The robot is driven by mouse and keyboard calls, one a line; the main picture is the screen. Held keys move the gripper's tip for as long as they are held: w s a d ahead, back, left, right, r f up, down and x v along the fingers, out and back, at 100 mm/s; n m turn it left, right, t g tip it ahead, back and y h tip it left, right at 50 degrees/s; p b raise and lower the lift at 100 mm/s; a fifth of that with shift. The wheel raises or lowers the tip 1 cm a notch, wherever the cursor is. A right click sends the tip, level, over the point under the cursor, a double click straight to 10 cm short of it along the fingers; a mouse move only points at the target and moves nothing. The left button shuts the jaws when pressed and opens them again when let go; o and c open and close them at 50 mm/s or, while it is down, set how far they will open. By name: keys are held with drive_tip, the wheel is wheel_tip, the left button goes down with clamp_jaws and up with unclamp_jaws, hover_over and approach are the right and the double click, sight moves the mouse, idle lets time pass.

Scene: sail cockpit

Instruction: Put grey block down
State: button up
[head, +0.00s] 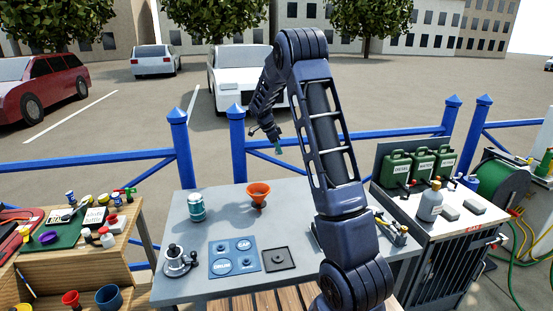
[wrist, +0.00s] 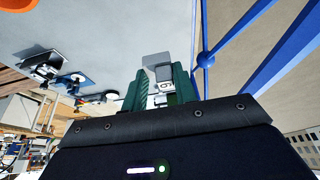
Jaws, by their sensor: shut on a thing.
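My gripper (head: 278,148) is raised high above the far edge of the grey table (head: 225,285), in front of the blue fence. In the wrist view its two green fingers (wrist: 158,92) are shut on a grey block (wrist: 157,66), whose light and darker grey faces show between and beyond the fingertips. The block is too small to make out in the head view. It appears clear of any surface.
On the table are a teal can (head: 197,207), an orange funnel (head: 258,195), a blue labelled mat (head: 234,270), a dark square plate (head: 290,264) and a metal fitting (head: 177,262). Green jerrycans (head: 397,170) and a grey bottle (head: 429,204) stand on the right cabinet.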

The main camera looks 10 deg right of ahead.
drive_tip(key=shift+r, duration=0.45)
drive_tip(key=shift+w+a, duration=0.1)
drive_tip(key=shift+a, duration=0.25)
drive_tip(key=w+a+n+t+y, duration=0.2)
drive_tip(key=a+n, duration=0.7)
drive_tip(key=a, duration=1.1)
drive_tip(key=w+a+n+t+y, duration=0.2)
drive_tip(key=a+n, duration=0.7)
drive_tip(key=a, duration=1)
drive_tip(key=f, duration=1.9)
drive_tip(key=shift+a+f, duration=0.2)
drive_tip(key=shift+f, duration=0.15)
drive_tip(key=shift+s+f, duration=0.1)
drive_tip(key=shift+f, duration=0.05)
drive_tip(key=o, duration=1)
drive_tip(key=shift+c, duration=0.2)
